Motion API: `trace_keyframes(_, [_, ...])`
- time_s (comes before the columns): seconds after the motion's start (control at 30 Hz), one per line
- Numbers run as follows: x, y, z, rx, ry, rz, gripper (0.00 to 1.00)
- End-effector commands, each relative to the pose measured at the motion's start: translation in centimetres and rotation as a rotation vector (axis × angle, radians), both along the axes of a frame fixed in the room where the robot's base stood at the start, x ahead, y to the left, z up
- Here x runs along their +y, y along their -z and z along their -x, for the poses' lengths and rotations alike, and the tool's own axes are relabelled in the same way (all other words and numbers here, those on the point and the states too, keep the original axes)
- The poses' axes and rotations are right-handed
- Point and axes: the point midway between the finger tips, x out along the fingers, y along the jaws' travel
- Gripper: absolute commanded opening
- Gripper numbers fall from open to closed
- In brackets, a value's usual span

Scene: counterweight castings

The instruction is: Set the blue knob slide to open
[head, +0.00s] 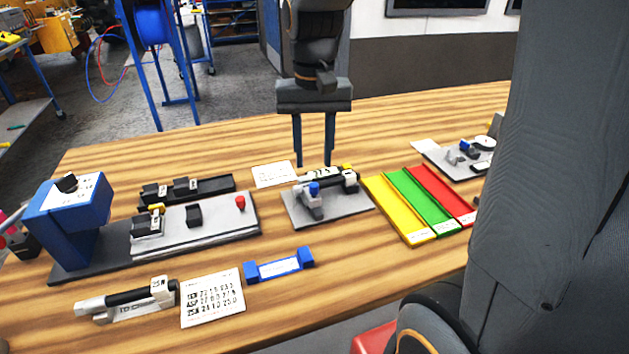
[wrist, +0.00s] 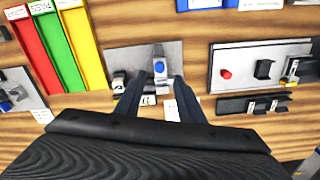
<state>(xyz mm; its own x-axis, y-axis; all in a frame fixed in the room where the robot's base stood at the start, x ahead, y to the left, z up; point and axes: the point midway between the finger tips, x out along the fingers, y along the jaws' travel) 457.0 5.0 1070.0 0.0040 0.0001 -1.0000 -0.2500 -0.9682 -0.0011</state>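A slide with a blue knob (head: 314,188) sits on a small grey plate (head: 345,207) in the middle of the table. The knob also shows in the wrist view (wrist: 159,67), on a pale grey block. My gripper (head: 314,160) points down, just behind and above this plate. It is open and empty; its two fingers are spread apart. In the wrist view my gripper (wrist: 155,85) has a finger on each side of the slide's near part, with the knob seen beyond the gap. I cannot read any open or closed marking on the slide.
Yellow, green and red trays (head: 421,200) lie right of the plate. A second grey plate (head: 456,163) with another blue part stands farther right. A white panel with a red knob (head: 240,202) and a blue block (head: 67,210) stand left. A blue bracket (head: 279,266) lies in front.

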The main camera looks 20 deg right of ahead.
Motion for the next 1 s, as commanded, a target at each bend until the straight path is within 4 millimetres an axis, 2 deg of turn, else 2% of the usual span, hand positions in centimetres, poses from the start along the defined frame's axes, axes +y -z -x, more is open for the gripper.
trace_keyframes(0.07, [0.0,0.4,-0.1,0.008,0.008,0.000,0.35])
trace_keyframes(0.4, [-0.1,5.4,0.0,0.008,0.009,0.000,0.35])
trace_keyframes(0.53, [-0.1,6.7,0.0,0.007,0.009,0.000,0.35])
trace_keyframes(0.9, [-0.1,7.4,-0.1,0.004,0.008,0.000,0.35])
trace_keyframes(0.93, [-0.1,7.4,-0.1,0.004,0.008,0.000,0.34])
trace_keyframes(1.0, [-0.1,7.4,-0.1,0.004,0.009,0.000,0.22])
